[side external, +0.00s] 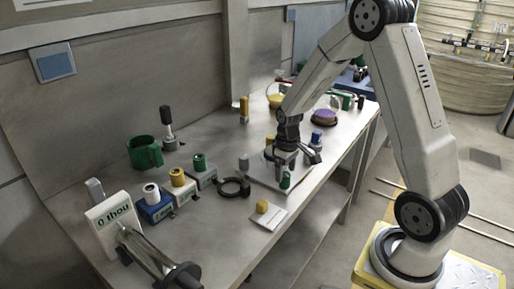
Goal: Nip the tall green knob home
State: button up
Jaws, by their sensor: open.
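A small dark green knob (285,180) stands at the near side of a pale plate (262,179) on the bench. My gripper (298,163) hangs low over the plate, its fingers pointing down and apart. It is open with nothing visible between the fingers. In the picture the green knob is just below and slightly left of the fingers; I cannot tell whether they touch it. The knob's foot is too small to show how it sits in the plate.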

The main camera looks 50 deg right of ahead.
aim_at(286, 174)
jog(key=shift+f, duration=1.6)
grip_shut()
